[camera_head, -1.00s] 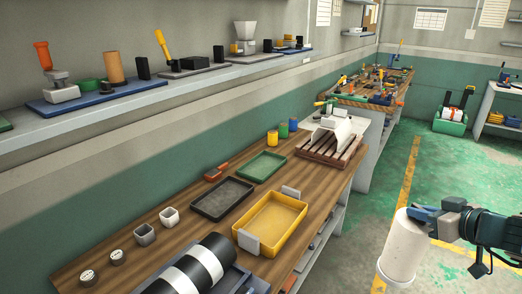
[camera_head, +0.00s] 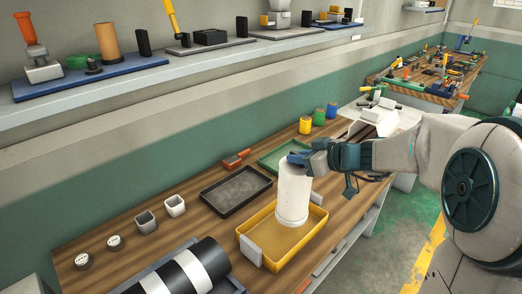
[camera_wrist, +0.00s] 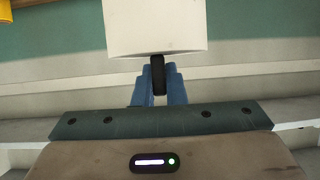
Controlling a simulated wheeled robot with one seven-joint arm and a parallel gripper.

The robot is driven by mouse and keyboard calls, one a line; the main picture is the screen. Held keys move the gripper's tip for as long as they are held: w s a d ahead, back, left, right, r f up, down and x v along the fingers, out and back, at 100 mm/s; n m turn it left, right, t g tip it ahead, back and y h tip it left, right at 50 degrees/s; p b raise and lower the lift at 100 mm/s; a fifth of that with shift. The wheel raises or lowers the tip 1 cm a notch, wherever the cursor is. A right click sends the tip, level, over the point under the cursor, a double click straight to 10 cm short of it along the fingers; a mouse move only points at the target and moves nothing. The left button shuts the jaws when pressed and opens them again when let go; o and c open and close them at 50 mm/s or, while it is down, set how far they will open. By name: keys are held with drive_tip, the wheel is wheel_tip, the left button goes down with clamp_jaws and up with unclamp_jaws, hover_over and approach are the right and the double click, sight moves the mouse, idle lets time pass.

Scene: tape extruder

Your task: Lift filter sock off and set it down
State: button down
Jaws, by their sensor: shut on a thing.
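The filter sock, a white upright cylinder (camera_head: 293,196), is at the yellow tray (camera_head: 304,243) on the wooden bench in the head view. Its lower end appears within the tray's outline; I cannot tell whether it touches the tray floor. My gripper (camera_head: 300,159) is at the top of the sock, reaching in from the right, with its blue fingers shut on it. In the wrist view the sock (camera_wrist: 155,28) fills the top middle, and my gripper (camera_wrist: 158,82) closes on a dark tab just below its edge.
A black tray (camera_head: 236,190) and a green tray (camera_head: 273,158) lie behind the yellow one. A black-and-white striped roll (camera_head: 185,272) lies at the front left. Several coloured jars (camera_head: 319,116) stand at the back. A wall shelf (camera_head: 90,100) runs above.

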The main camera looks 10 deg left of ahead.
sight(293, 166)
drive_tip(key=shift+w+a+f+p, duration=0.2)
drive_tip(key=shift+a+p, duration=0.15)
drive_tip(key=shift+a, duration=0.25)
drive_tip(key=shift+w+a+f, duration=0.1)
drive_tip(key=shift+a+f, duration=0.15)
drive_tip(key=shift+s+f+m+t, duration=0.2)
drive_tip(key=shift+f+m+t, duration=0.1)
drive_tip(key=shift+f, duration=0.15)
drive_tip(key=shift+a+f, duration=0.3)
drive_tip(key=shift+f, duration=2.85)
drive_tip(key=c, duration=1.4)
unclamp_jaws()
drive_tip(key=shift+s, duration=0.1)
drive_tip(key=shift+d, duration=0.15)
